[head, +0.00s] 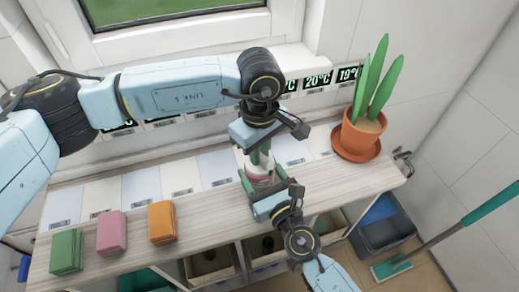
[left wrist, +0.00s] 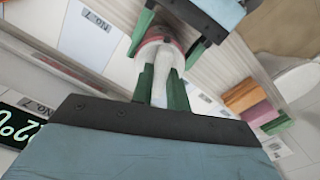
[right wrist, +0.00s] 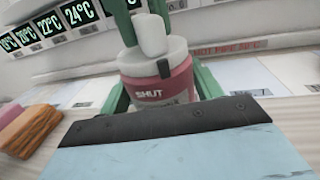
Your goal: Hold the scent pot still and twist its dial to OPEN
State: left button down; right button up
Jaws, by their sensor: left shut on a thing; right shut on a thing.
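The scent pot (head: 261,178) stands on the wooden shelf top, with a pink-red body and a pale top. In the right wrist view its body (right wrist: 155,85) carries the word SHUT. A black mark sits on the pale rim above and slightly right of that word. The white dial knob (right wrist: 152,38) rises from the top; it also shows in the left wrist view (left wrist: 160,78). My left gripper (head: 262,156) comes from above, its green fingers shut on the knob. My right gripper (head: 265,180) is shut around the pot body from the front. The word OPEN is not visible.
Green (head: 67,251), pink (head: 112,231) and orange (head: 162,222) blocks stand on the shelf top at left. A potted plant (head: 357,138) stands at right. Temperature displays (head: 318,79) line the back wall. Open bins (head: 212,266) sit below the front edge.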

pick_arm(q)
jog(key=n, duration=0.6)
jog(key=shift+n, duration=0.3)
jog(key=n, duration=0.5)
jog(key=shift+r, duration=0.1)
jog(key=shift+n, duration=0.3)
jog(key=c, duration=1.4)
grip_release()
jog(key=shift+o, duration=0.2)
notch_tip(320, 180, up, 12)
